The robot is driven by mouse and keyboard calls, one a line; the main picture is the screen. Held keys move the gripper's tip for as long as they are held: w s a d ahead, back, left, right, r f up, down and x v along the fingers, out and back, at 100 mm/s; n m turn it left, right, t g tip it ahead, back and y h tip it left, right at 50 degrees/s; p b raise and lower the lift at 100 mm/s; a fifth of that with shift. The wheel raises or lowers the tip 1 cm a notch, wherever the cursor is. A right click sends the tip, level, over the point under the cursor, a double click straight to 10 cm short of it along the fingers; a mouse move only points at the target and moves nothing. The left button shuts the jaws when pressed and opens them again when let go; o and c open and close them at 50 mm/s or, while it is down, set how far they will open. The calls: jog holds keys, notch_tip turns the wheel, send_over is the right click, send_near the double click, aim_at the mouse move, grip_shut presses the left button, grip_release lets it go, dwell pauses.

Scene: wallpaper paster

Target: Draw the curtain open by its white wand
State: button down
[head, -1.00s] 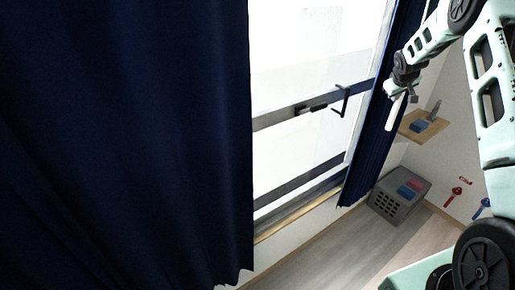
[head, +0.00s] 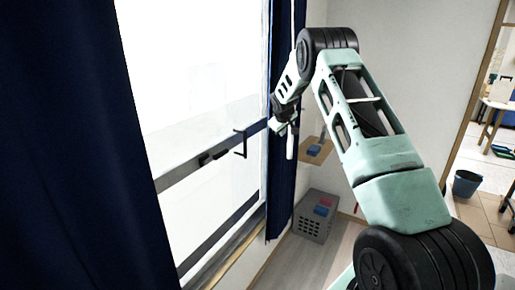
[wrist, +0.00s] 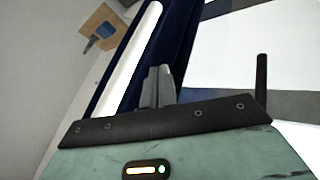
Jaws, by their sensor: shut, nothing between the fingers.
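Dark navy curtain cloth hangs at both sides of the window: a wide left part (head: 60,150) and a narrow right part (head: 283,185). The white wand (head: 290,146) hangs upright by the right part, partly hidden behind my arm. In the wrist view the wand (wrist: 128,60) runs slantwise against the navy cloth (wrist: 178,45). My gripper (head: 280,126) is at the wand's lower part in the head view. In the wrist view its grey fingers (wrist: 158,82) are closed together just right of the wand, beside it rather than around it. Whether they touch it I cannot tell.
The bright window (head: 200,90) has a dark crossbar with a handle (head: 240,143). A small wooden shelf (head: 318,152) sticks out of the wall beyond my gripper. A grey crate (head: 312,222) stands on the floor below. A bucket (head: 466,184) is at the far right.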

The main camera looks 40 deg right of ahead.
jog(key=b+v, duration=0.4)
jog(key=v, duration=0.6)
jog(key=shift+a, duration=0.15)
